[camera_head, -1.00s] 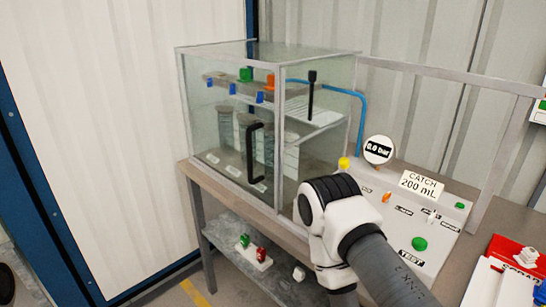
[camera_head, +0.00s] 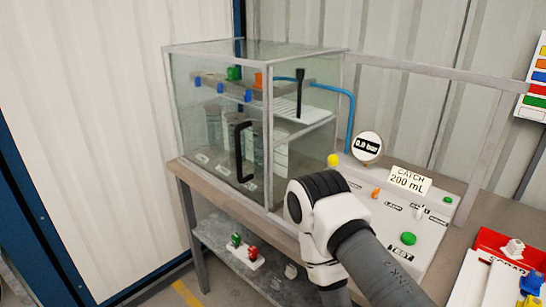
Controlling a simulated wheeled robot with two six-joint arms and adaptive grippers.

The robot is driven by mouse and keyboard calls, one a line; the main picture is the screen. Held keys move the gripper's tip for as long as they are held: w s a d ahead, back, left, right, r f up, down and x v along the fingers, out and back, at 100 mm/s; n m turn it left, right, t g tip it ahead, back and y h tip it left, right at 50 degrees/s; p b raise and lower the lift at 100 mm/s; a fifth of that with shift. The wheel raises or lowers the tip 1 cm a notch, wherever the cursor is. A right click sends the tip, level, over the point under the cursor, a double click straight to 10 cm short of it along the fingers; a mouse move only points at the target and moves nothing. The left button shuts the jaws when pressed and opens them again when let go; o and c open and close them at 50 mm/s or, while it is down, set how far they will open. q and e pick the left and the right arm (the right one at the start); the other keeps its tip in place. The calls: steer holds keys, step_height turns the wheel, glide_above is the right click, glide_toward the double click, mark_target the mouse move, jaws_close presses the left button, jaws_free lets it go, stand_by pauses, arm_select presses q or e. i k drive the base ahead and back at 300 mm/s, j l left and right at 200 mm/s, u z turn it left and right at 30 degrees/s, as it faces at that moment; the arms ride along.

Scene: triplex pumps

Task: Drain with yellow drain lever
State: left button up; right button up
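A yellow knob (camera_head: 333,160), which may be the top of the yellow drain lever, stands at the left end of the sloped control panel (camera_head: 432,236). The rest of it is hidden behind my arm. The arm comes in from the lower right and its wrist covers the panel's left front. Its gripper fingers cannot be made out, so I cannot tell whether it touches the lever. The round gauge (camera_head: 367,147) reads 0.0 bar. A sign (camera_head: 408,181) reads CATCH 200 mL. No other arm shows.
A glass-walled cabinet (camera_head: 222,142) with a black handle (camera_head: 243,152) stands left of the panel, looking shut. The panel has a green TEST button (camera_head: 408,239) and an orange lever (camera_head: 376,193). A red tray (camera_head: 497,245) lies at right. Green and red parts (camera_head: 244,248) sit on the lower shelf.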

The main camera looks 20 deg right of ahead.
mark_target(333, 159)
steer(key=j+z, duration=0.3)
steer(key=j, duration=0.35)
steer(key=k+j+z, duration=0.1)
steer(key=j+z, duration=0.2)
steer(key=j, duration=0.4)
